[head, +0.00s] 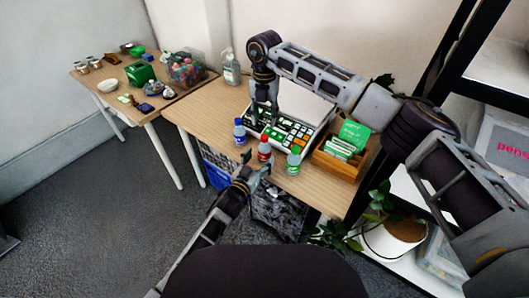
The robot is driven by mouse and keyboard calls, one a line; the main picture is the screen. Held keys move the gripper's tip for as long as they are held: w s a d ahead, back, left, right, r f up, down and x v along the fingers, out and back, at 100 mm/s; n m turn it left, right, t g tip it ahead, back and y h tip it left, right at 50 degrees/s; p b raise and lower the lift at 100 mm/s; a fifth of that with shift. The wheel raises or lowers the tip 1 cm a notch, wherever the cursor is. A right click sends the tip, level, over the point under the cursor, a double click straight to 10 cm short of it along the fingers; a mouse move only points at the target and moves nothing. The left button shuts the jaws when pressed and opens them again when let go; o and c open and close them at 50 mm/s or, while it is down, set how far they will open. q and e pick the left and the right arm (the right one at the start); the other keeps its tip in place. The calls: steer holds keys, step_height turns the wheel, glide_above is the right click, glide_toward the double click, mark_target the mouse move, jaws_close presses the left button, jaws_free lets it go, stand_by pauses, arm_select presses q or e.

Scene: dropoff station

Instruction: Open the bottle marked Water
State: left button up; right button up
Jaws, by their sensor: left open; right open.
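Three small bottles stand upright near the front edge of the table: a blue-capped one (239,132), a red-capped one (264,149) and a green-capped one (293,160). Their labels are too small to read, so I cannot tell which is marked Water. My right gripper (264,120) is open and points down above the table, behind and to the right of the blue-capped bottle. My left gripper (258,169) is open in front of the table edge, just below the red-capped bottle in the picture. Neither gripper holds anything.
A device with a keypad (291,134) sits behind the bottles. A wooden box with green cards (341,162) stands to its right, and a clear pump bottle (231,68) at the back. A second table (112,100) with many items is at left. A potted plant (392,236) is at right.

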mark_target(262, 155)
arm_select(q)
steer(key=shift+x, duration=2.4)
